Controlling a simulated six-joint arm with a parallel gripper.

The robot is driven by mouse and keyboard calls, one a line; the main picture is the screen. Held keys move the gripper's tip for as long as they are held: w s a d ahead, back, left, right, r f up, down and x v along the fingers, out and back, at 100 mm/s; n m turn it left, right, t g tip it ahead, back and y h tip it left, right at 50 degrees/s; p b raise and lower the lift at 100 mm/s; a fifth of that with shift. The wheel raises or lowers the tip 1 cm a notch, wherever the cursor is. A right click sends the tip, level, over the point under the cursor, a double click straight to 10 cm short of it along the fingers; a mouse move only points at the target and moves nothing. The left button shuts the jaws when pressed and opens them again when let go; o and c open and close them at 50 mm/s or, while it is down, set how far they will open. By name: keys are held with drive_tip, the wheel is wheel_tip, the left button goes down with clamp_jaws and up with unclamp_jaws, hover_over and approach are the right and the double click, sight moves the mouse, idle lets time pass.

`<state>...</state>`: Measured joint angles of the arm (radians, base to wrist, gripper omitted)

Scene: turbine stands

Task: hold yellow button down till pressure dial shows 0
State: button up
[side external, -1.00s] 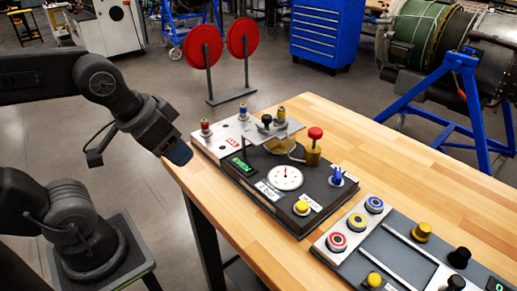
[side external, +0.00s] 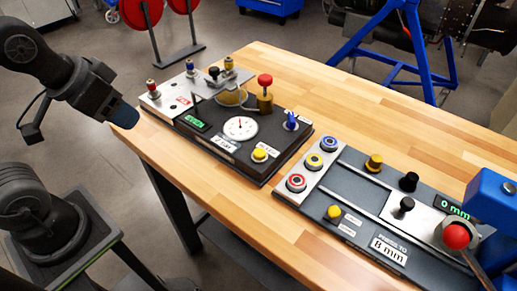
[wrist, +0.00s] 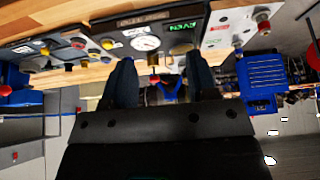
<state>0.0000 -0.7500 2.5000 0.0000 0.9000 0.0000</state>
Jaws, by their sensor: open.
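The pressure dial (side external: 240,128) is a round white gauge on the dark left panel; its needle points roughly upward and its numbers are too small to read. A yellow button (side external: 260,155) sits beside it near the panel's front edge. A second yellow button (side external: 333,212) is on the right panel. My gripper (side external: 125,115) hangs off the table's left end, apart from both buttons. In the wrist view its two dark blue fingers (wrist: 161,72) are spread with nothing between them, and the dial (wrist: 145,43) and near yellow button (wrist: 108,44) show beyond them.
The left panel also carries a red-topped knob (side external: 265,80), a blue switch (side external: 291,121) and several posts. The right panel holds ring buttons (side external: 314,160), black knobs (side external: 410,181) and a red ball lever (side external: 456,236). Bare wood (side external: 350,110) lies behind the panels.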

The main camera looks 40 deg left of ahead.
clamp_jaws()
idle(0.5)
idle(1.3)
